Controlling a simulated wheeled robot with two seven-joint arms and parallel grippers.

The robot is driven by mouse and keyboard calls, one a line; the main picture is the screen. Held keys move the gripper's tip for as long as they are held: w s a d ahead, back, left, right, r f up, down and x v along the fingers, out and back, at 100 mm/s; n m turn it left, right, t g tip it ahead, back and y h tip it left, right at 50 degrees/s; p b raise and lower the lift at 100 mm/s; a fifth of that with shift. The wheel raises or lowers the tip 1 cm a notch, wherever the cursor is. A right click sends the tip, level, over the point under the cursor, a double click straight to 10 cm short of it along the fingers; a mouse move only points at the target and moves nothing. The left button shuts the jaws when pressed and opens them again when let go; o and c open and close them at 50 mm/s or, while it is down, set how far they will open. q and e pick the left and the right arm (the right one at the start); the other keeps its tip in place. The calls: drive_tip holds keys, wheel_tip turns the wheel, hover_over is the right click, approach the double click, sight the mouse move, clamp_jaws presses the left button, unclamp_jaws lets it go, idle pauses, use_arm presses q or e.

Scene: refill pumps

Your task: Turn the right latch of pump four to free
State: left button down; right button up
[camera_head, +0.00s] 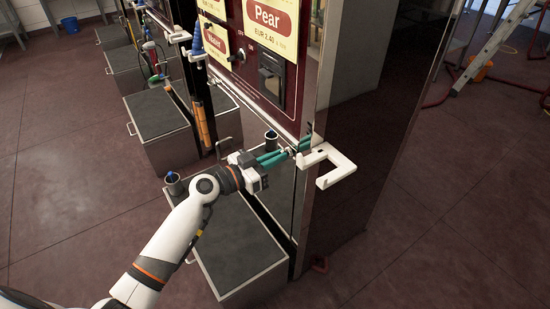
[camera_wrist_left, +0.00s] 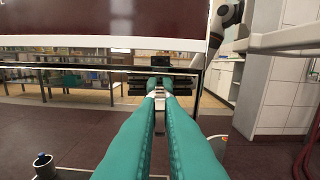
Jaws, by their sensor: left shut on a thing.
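Pump four shows a dark red panel (camera_head: 259,102) with a yellow Pear sign (camera_head: 270,25). Its lower edge crosses the left wrist view (camera_wrist_left: 110,42). My left gripper (camera_head: 303,145) reaches in from the left, at the panel's lower right corner beside a white bracket. My right gripper is in neither view.
The white bracket (camera_head: 343,170) sticks out at the pump's right corner, close to my fingertips. Grey lidded boxes (camera_head: 232,243) stand on the floor below the pumps. A dark cup (camera_head: 173,182) is close to my left forearm.

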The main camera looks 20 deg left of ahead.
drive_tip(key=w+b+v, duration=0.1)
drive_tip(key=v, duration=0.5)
use_arm(q)
drive_tip(key=n, duration=1.1)
drive_tip(key=shift+w+a, duration=0.15)
drive_tip(key=shift+a, duration=0.05)
drive_tip(key=n+p, duration=0.1)
drive_tip(key=n, duration=0.3)
drive_tip(key=shift+f, duration=0.1)
drive_tip(key=shift+f+n+p, duration=0.15)
drive_tip(key=shift+n+p, duration=0.35)
drive_tip(key=shift+n, duration=0.8)
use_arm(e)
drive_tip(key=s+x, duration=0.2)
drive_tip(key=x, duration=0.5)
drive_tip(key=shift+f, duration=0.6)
use_arm(q)
drive_tip(key=c, duration=1.5)
unclamp_jaws()
drive_tip(key=shift+c, duration=0.2)
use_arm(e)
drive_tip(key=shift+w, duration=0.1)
